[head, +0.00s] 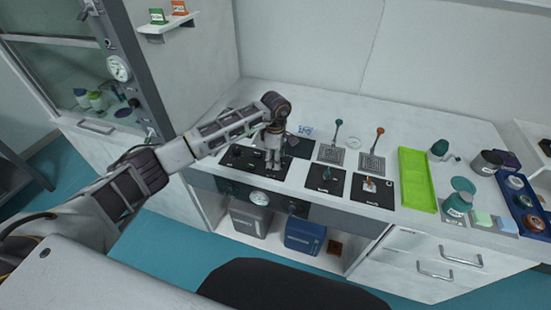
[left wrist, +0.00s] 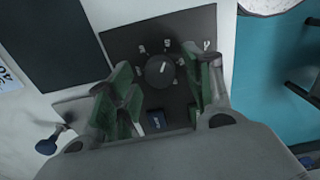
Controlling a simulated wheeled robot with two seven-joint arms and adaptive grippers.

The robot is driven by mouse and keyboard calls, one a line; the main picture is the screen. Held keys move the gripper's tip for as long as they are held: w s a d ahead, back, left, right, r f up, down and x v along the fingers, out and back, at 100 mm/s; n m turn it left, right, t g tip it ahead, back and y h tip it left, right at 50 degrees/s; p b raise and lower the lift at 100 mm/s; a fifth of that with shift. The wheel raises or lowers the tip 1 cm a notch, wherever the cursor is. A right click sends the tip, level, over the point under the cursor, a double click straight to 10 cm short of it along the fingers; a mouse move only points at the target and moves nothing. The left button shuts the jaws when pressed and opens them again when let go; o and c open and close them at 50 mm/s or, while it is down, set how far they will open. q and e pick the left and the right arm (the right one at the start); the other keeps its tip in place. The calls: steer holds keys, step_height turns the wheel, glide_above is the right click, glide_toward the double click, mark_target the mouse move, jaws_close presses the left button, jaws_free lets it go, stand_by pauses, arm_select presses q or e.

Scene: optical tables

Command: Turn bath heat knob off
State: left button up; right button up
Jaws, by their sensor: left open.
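A round dark knob (left wrist: 160,69) with a white pointer line sits on a black panel (left wrist: 120,38) in the left wrist view. Small white marks surround it, too blurred to read. My right gripper is out of view.
Further right are a green tray (head: 416,178) and several containers. A gauge (head: 260,198) is on the counter front. A glass-fronted cabinet (head: 70,65) stands at left.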

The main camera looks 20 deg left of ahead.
arm_select(q)
steer(key=shift+f, duration=0.4)
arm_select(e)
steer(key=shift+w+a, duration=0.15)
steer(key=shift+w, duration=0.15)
arm_select(q)
steer(key=c, duration=1)
